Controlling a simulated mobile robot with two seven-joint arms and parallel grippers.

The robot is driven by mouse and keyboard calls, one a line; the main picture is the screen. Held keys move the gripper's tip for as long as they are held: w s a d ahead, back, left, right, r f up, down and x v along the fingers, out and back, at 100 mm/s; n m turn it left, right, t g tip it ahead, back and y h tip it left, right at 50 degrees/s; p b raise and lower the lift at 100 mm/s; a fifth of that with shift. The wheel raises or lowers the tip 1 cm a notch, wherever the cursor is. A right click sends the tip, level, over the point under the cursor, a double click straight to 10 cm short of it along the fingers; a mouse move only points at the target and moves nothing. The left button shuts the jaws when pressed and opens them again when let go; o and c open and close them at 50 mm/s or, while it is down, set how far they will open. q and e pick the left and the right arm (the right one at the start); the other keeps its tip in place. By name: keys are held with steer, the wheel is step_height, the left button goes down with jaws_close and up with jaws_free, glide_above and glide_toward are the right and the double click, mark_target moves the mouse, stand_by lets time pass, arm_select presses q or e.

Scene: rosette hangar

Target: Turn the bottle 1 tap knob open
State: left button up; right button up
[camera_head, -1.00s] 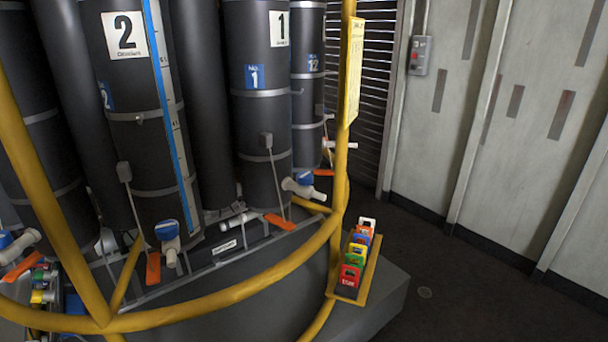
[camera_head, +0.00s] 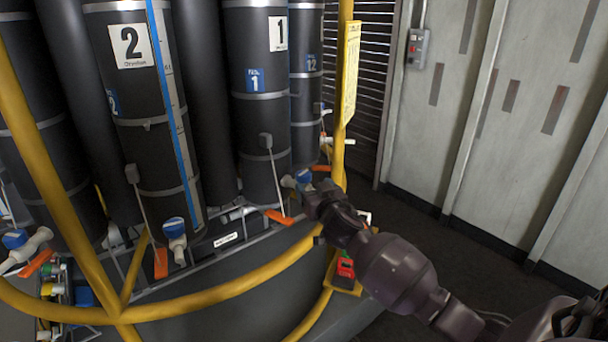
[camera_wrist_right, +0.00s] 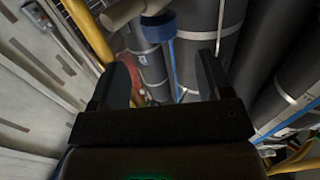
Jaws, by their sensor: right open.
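Bottle 1 (camera_head: 262,120) is a tall black cylinder with a white "1" label and a blue "1" sign. Its tap has a blue knob (camera_head: 303,176), which shows just behind my right gripper (camera_head: 310,192) in the head view. The gripper hides much of the tap. In the right wrist view, a blue knob (camera_wrist_right: 158,27) and a pale tap body (camera_wrist_right: 122,14) lie beyond the open fingers of my right gripper (camera_wrist_right: 160,78). The space between the fingers looks empty, and I see no contact with the knob. My left gripper is out of view.
Yellow rails (camera_head: 225,285) curve in front of the bottles; my right arm reaches over them. Bottle 2 (camera_head: 140,100) stands left, with its own blue-knobbed tap (camera_head: 174,228). Orange handles sit low beside the taps. A yellow instruction plate (camera_head: 350,72) hangs on the post. The floor at right is clear.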

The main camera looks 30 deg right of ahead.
mark_target(306, 178)
steer(key=x, duration=0.6)
steer(key=shift+w, duration=0.25)
steer(key=shift+w+d, duration=0.2)
steer(key=shift+w, duration=0.6)
steer(key=shift+c, duration=0.4)
